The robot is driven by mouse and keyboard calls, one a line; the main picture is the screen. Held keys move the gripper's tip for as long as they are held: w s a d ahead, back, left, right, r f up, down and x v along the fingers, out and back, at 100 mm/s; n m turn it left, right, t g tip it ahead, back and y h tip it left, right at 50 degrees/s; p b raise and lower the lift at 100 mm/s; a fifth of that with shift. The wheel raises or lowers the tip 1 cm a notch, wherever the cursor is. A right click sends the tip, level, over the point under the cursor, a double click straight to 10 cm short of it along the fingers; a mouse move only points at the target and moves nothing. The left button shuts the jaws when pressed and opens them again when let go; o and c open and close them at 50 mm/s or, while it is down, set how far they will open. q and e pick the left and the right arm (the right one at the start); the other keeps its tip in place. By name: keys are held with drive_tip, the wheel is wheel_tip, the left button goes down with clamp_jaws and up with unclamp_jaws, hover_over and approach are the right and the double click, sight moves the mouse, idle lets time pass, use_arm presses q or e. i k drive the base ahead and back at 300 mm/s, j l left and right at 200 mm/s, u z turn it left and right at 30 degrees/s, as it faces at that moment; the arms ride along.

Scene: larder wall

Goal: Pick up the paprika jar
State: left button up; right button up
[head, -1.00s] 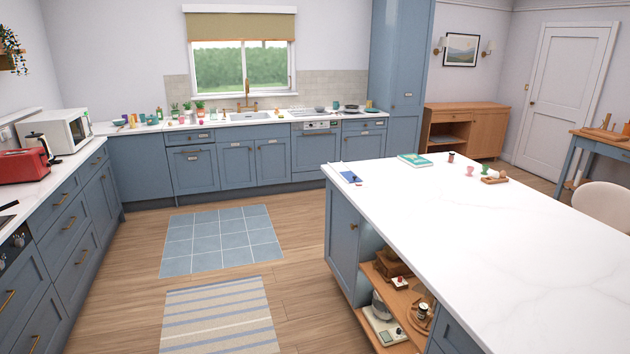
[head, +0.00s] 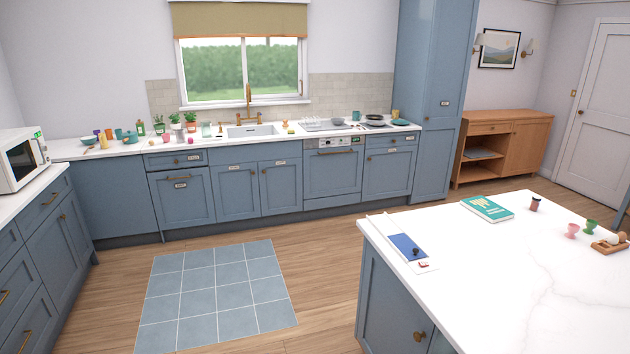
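A small jar (head: 535,204) with a dark lid and reddish-brown body stands upright on the white island worktop, right of a teal book. Its label is too small to read, so I cannot tell if it is the paprika jar. Neither of my grippers is in view.
The island (head: 520,275) fills the lower right. It bears the teal book (head: 487,208), a blue-and-white tray-like item (head: 408,246), a pink cup (head: 573,230) and a green cup (head: 590,226). The floor by the blue tiled mat (head: 215,290) is clear.

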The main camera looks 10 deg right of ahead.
sight(536, 201)
drive_tip(key=i+z, duration=0.75)
drive_tip(key=i+j+z, duration=0.2)
drive_tip(key=i+z, duration=0.4)
drive_tip(key=z, duration=0.2)
drive_tip(key=i+z, duration=0.2)
drive_tip(key=z, duration=0.2)
drive_tip(key=i+j+z, duration=0.1)
drive_tip(key=z, duration=0.3)
drive_tip(key=i, duration=0.1)
